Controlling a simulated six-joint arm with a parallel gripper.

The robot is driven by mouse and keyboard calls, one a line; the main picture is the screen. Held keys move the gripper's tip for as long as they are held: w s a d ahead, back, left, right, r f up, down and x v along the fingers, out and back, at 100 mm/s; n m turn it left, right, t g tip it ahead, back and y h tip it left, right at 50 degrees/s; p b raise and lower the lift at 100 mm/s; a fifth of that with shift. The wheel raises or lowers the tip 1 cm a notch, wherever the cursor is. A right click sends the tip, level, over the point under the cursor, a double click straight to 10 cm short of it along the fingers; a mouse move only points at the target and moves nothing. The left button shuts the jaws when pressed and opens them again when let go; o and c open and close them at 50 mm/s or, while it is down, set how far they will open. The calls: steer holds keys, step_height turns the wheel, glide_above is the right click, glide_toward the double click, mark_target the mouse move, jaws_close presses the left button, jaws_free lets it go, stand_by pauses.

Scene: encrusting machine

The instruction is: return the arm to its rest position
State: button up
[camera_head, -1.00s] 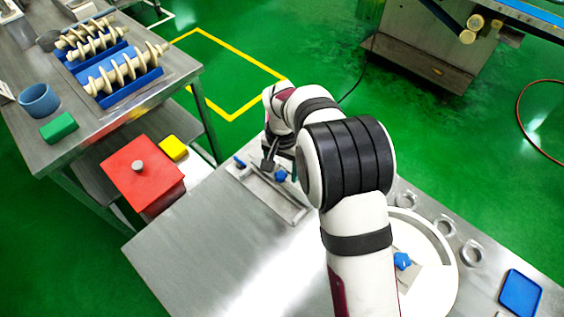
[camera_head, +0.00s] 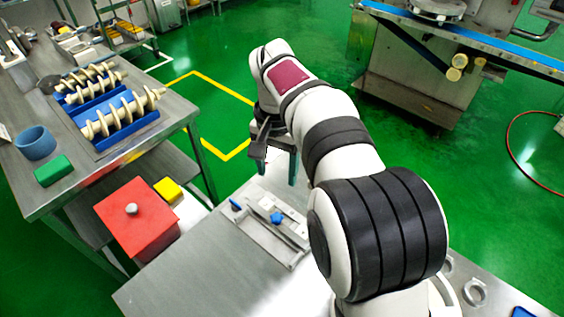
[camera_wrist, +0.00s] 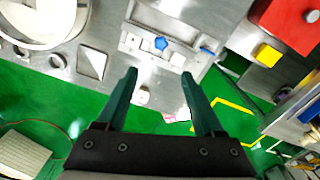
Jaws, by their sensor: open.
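My gripper (camera_head: 281,172) is raised above the far end of the steel table in the head view. In the wrist view my gripper (camera_wrist: 160,85) shows two dark green fingers spread apart with nothing between them. Below it on the table lies a metal fixture plate (camera_head: 262,238) with a blue star-shaped knob (camera_head: 277,218) and a small blue piece at its left end. The fixture also shows in the wrist view (camera_wrist: 185,32), beyond the fingertips and apart from them.
A red box (camera_head: 136,232) and a yellow block (camera_head: 168,190) stand left of my table. A side table holds a blue tray (camera_head: 128,132) with screw augers, a blue cup (camera_head: 36,143) and a green block (camera_head: 54,171). A conveyor machine (camera_head: 420,80) stands at the back right.

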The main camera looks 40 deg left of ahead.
steer(key=w+d+r+m, duration=0.1)
steer(key=d+r+m, duration=0.1)
steer(key=d, duration=0.8)
steer(key=d+r+m, duration=0.2)
steer(key=d+r, duration=0.1)
steer(key=d, duration=0.6)
steer(key=s+d+f+m+y, duration=0.1)
steer(key=s+d+f+m, duration=0.1)
steer(key=s+d, duration=0.6)
steer(key=s+d+f+m, duration=0.3)
steer(key=s+d, duration=0.5)
steer(key=shift+d+y, duration=0.3)
steer(key=shift+y, duration=0.1)
steer(key=shift+f, duration=0.1)
